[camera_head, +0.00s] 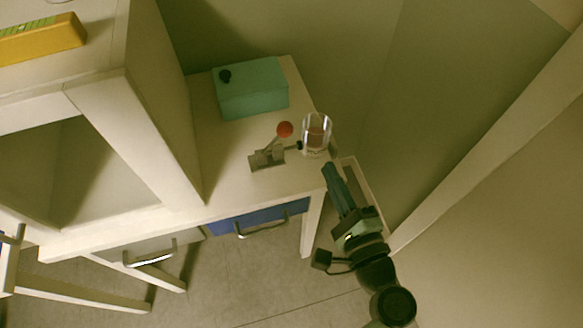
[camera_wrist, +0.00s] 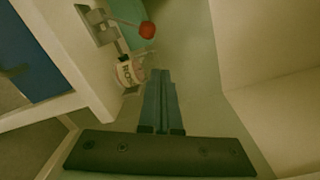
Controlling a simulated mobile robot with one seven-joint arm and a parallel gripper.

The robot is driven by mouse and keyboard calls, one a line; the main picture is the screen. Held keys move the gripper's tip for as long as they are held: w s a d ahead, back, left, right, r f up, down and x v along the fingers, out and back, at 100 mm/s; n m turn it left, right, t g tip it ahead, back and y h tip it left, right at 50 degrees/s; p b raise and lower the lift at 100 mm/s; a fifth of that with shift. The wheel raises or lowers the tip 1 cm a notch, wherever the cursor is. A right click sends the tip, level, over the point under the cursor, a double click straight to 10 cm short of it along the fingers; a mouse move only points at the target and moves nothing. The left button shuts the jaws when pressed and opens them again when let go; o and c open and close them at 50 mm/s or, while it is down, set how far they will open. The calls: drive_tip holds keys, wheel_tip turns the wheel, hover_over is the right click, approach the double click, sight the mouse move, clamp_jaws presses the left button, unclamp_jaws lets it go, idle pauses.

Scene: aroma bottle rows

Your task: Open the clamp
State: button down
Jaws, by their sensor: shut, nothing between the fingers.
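The clamp (camera_head: 267,157) is a small grey metal device on the desk top, with a lever ending in a red ball knob (camera_head: 285,129). The lever slants up and to the right from its body. The clamp's dark tip points at a clear glass jar (camera_head: 316,132) with brownish contents; I cannot tell whether they touch. In the wrist view the clamp (camera_wrist: 97,24) and red knob (camera_wrist: 147,30) show at the top, with the jar (camera_wrist: 130,72) below them. My gripper (camera_head: 331,171) is shut and empty, just off the desk's right edge, near the jar. Its fingers also show in the wrist view (camera_wrist: 161,78).
A teal box (camera_head: 251,90) with a black knob stands at the back of the desk (camera_head: 226,174). A white cabinet (camera_head: 140,125) rises at the left. A blue drawer (camera_head: 262,215) with a metal handle is under the desk. Walls stand behind and right.

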drive_tip(key=s+f+m, duration=0.1)
drive_tip(key=f, duration=0.1)
drive_tip(key=s+f+m, duration=0.2)
drive_tip(key=shift+s+f+t+b, duration=0.25)
drive_tip(key=shift+s+t+b, duration=0.05)
drive_tip(key=shift+b, duration=0.1)
approach(276, 138)
drive_tip(key=w+d, duration=0.2)
drive_tip(key=d, duration=0.1)
drive_tip(key=w+d, duration=0.1)
drive_tip(key=w, duration=0.1)
drive_tip(key=shift+w+d+f, duration=0.1)
drive_tip(key=shift+d+f, duration=0.15)
drive_tip(key=shift+f, duration=0.15)
drive_tip(key=shift+w+a+r+p, duration=0.45)
drive_tip(key=shift+w+a, duration=0.15)
drive_tip(key=shift+a, duration=0.15)
drive_tip(key=shift+w+a+r+p, duration=0.4)
drive_tip(key=shift+w+a, duration=0.15)
drive_tip(key=shift+a, duration=0.25)
drive_tip(key=shift+a+r+n, duration=0.15)
drive_tip(key=shift+r+n, duration=0.05)
drive_tip(key=shift+n, duration=0.2)
